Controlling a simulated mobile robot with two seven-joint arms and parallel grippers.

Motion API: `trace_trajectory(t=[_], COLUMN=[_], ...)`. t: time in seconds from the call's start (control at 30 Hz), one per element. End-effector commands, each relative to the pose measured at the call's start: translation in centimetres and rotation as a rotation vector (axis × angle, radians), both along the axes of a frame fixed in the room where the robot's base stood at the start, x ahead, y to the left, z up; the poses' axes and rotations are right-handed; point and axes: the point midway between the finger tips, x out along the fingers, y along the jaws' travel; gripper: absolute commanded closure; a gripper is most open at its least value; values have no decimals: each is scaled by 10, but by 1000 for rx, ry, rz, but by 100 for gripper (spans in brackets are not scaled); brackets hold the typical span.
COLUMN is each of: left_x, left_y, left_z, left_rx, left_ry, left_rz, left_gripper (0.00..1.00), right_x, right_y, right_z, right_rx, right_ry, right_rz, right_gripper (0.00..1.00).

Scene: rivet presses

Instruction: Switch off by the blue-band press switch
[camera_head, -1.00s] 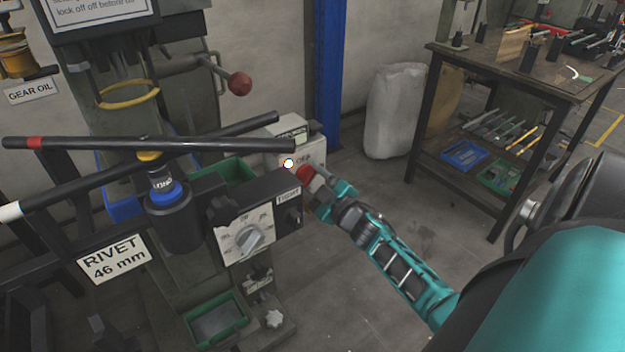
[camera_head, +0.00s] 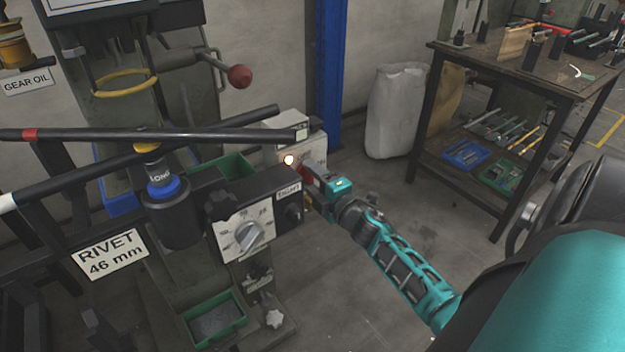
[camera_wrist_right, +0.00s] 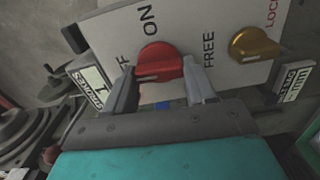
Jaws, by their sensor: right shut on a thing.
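The press with the blue band (camera_head: 166,191) stands at centre left. Its pale switch box (camera_head: 310,147) is behind the black bar, with a lit lamp (camera_head: 289,160) on its face. My right gripper (camera_head: 308,178) reaches this box from the right. In the right wrist view its two fingers are shut on the red switch knob (camera_wrist_right: 158,62), one on each side. "ON" shows above the knob; the "OFF" word is partly hidden by a finger. In the head view the gripper hides most of the knob. My left gripper is not in view.
A gold knob (camera_wrist_right: 256,44) by "FREE" and "LOCK" sits close beside the red one. Black bars (camera_head: 150,134) cross in front of the box. A dial panel (camera_head: 245,230) is just below left. A white sack (camera_head: 394,110) and a workbench (camera_head: 520,65) stand at right.

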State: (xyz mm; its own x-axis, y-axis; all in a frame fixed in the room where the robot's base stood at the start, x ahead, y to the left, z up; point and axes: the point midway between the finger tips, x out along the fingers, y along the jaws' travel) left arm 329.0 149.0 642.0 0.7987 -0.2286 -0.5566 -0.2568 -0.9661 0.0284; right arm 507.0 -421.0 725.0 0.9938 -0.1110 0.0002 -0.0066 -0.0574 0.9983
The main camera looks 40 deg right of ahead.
Motion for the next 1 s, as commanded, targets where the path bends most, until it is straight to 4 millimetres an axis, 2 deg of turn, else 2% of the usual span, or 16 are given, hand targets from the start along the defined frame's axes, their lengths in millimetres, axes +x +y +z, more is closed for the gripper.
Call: trace_trajectory(t=[0.23,0.7,0.73,1.0], left_x=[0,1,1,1], left_y=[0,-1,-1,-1], left_z=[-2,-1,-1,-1], left_rx=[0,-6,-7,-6], left_ry=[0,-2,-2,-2], left_rz=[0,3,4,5], left_gripper=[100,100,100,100], right_x=[0,0,0,0], right_y=[1,1,1,0], right_z=[-1,-1,-1,-1], right_rx=[-63,-76,-76,-73], right_ry=[8,10,9,9], right_rz=[2,2,2,1], right_gripper=[75,75,43,19])
